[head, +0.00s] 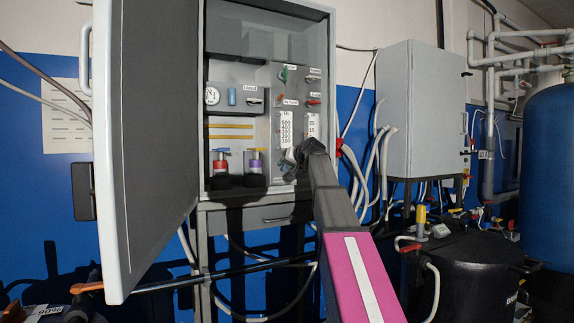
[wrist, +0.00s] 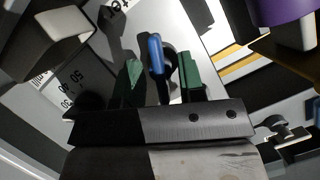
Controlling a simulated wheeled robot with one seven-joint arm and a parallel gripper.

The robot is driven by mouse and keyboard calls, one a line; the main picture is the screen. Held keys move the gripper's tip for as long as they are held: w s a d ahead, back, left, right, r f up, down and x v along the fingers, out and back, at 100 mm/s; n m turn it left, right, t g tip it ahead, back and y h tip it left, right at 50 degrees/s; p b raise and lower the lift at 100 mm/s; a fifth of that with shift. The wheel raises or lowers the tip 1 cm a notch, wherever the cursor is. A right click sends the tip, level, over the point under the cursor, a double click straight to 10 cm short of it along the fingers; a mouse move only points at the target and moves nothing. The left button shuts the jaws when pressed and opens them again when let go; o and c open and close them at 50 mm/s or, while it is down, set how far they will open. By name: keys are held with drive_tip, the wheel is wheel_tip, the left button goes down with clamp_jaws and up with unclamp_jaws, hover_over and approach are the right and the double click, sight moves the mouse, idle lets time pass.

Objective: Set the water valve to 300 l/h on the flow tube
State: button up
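The cabinet panel in the head view carries two white flow tube scales, a left one with larger numbers (head: 286,130) and a narrower right one (head: 313,125). The float position is too small to read. My gripper (head: 300,157) is at the panel just below these scales. In the wrist view a blue valve handle (wrist: 156,55) stands between the two green-padded fingers of my gripper (wrist: 161,80). Gaps show on both sides of the handle, so the fingers look open around it.
The open cabinet door (head: 150,130) stands to the left. Red-capped (head: 221,160) and purple-capped (head: 256,160) bottles stand on the shelf left of my gripper. Other small valves (head: 313,101) sit above the scales. A grey box (head: 410,110) with hoses is to the right.

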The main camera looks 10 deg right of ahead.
drive_tip(key=shift+s, duration=0.1)
drive_tip(key=v, duration=1)
drive_tip(key=shift+s+r, duration=0.15)
drive_tip(key=shift+s, duration=0.1)
drive_tip(key=shift+d, duration=0.15)
